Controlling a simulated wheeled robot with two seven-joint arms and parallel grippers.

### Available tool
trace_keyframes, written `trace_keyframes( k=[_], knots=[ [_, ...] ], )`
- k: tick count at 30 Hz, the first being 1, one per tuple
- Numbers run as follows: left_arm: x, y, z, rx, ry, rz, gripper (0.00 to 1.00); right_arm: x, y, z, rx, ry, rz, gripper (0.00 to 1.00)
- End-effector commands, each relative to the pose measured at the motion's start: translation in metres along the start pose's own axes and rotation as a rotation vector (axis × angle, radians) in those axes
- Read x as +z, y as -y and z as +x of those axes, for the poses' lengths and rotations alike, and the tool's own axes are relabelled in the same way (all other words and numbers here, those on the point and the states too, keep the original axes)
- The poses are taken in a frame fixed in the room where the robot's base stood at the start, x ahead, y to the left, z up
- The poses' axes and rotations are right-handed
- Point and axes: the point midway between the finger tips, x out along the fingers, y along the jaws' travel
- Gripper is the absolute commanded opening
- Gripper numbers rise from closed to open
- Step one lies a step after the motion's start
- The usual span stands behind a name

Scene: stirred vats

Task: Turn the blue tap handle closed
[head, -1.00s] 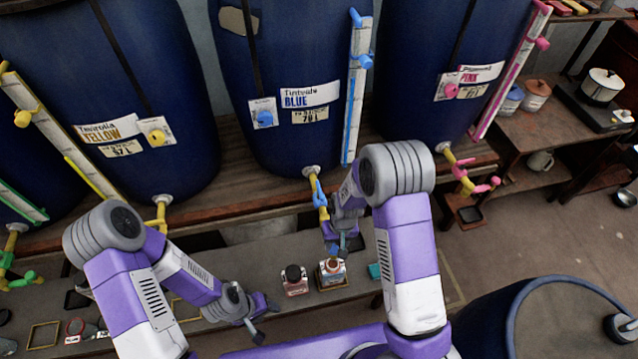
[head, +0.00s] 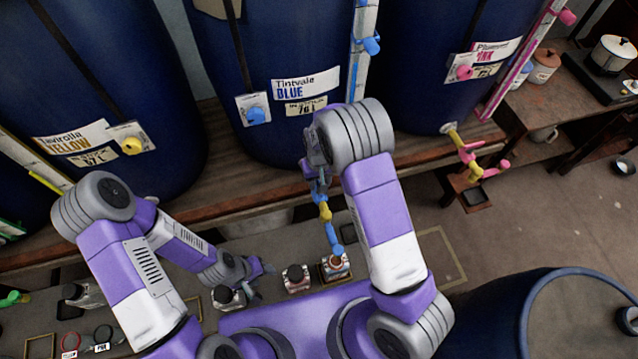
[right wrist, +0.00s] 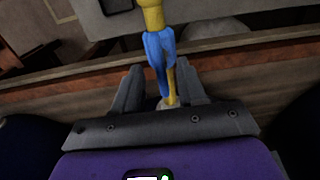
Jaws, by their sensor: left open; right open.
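The blue tap handle (head: 319,188) sits on the yellow tap pipe (head: 325,212) at the foot of the blue vat (head: 255,140). In the right wrist view the blue handle (right wrist: 159,52) lies along the yellow pipe. My right gripper (right wrist: 160,72) is open, one finger on each side of the handle; whether either touches it, I cannot tell. In the head view my right forearm partly hides that gripper and the pipe's upper end. My left gripper (head: 264,281) is open and empty, low beside the small bottles.
A small bottle (head: 336,268) stands under the tap's blue spout end (head: 335,242). Another dark-capped bottle (head: 296,278) stands to its left, and one (head: 228,298) near my left gripper. The wooden shelf edge (head: 230,205) runs behind the tap.

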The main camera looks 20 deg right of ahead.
Motion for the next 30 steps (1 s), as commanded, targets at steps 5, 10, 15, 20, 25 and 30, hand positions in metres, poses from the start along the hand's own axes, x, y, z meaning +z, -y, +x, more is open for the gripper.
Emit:
trace_keyframes(
  k=[5,10,15,20,25,30],
  knots=[
    [-0.001,0.001,0.003,0.000,-0.001,0.000,0.53,0.000,0.000,0.020,-0.001,0.000,0.001,0.41],
    [-0.001,0.001,0.004,0.000,-0.001,0.000,0.53,-0.001,0.000,0.024,-0.001,-0.002,0.001,0.41],
    [-0.001,0.001,0.003,0.000,-0.001,0.000,0.53,-0.001,0.000,0.024,-0.001,-0.002,0.001,0.41],
    [-0.001,0.001,0.003,0.000,-0.001,0.000,0.53,-0.001,0.000,0.024,-0.001,-0.002,0.001,0.16],
    [-0.001,0.001,0.003,0.000,-0.001,0.000,0.53,0.000,0.000,0.024,-0.001,-0.002,0.001,0.00],
    [-0.001,0.001,0.003,0.000,-0.001,0.000,0.53,0.000,0.000,0.024,-0.001,-0.001,0.006,0.00]
  ],
)
